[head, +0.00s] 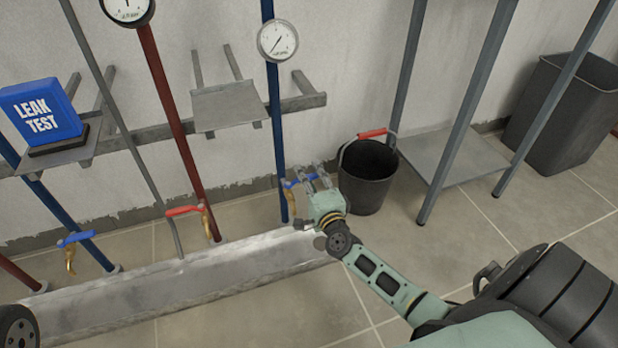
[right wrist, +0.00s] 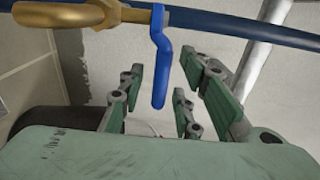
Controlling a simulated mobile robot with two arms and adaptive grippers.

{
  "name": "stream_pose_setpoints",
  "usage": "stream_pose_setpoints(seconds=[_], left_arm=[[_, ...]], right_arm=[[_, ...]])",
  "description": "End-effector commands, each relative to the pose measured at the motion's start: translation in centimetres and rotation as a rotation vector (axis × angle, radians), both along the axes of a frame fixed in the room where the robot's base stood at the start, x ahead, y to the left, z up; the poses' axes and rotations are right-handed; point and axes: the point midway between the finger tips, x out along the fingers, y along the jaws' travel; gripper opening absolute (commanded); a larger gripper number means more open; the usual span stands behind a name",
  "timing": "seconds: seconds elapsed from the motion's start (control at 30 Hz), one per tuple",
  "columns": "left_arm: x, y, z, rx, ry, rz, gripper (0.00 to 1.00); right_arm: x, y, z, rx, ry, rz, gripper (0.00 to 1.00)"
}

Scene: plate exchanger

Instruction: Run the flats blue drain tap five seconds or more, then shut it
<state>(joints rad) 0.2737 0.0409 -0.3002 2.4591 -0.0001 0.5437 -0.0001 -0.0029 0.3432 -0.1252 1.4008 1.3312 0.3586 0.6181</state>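A blue tap handle (head: 300,181) sits low on the blue pipe (head: 274,110) under the right-hand gauge. In the right wrist view the same blue lever (right wrist: 161,70) hangs from its brass tap body (right wrist: 110,13). My right gripper (head: 308,179) is open at this tap, with green-padded fingers on both sides of the lever; I cannot tell whether they touch it. A second blue-handled brass tap (head: 76,239) is on the blue pipe at far left. No label shows which is the flats tap. No water is visible. My left gripper is out of view.
A grey trough (head: 180,283) runs along the floor below the taps. A black bucket (head: 367,178) stands right of my right gripper. A red-handled tap (head: 185,210) is between the blue ones. A blue LEAK TEST sign (head: 40,112) stands on a left shelf. A metal rack (head: 455,150) is at right.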

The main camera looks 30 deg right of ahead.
Motion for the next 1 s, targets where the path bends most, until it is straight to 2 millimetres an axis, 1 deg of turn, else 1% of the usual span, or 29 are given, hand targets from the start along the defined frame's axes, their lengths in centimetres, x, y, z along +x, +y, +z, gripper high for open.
stream_pose_setpoints(seconds=[0.03,0.3,0.37,1.0], left_arm=[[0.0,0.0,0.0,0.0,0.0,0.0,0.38],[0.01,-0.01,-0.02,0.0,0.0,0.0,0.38],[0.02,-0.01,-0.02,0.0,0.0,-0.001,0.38],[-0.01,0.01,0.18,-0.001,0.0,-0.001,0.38]], right_arm=[[-0.01,0.02,-0.01,0.0,0.0,0.0,0.28],[-0.03,0.04,-0.01,0.0,0.0,0.0,0.04],[-0.03,0.04,-0.02,0.0,0.0,0.0,0.0],[0.06,0.01,-0.04,0.002,0.001,-0.015,0.0]])
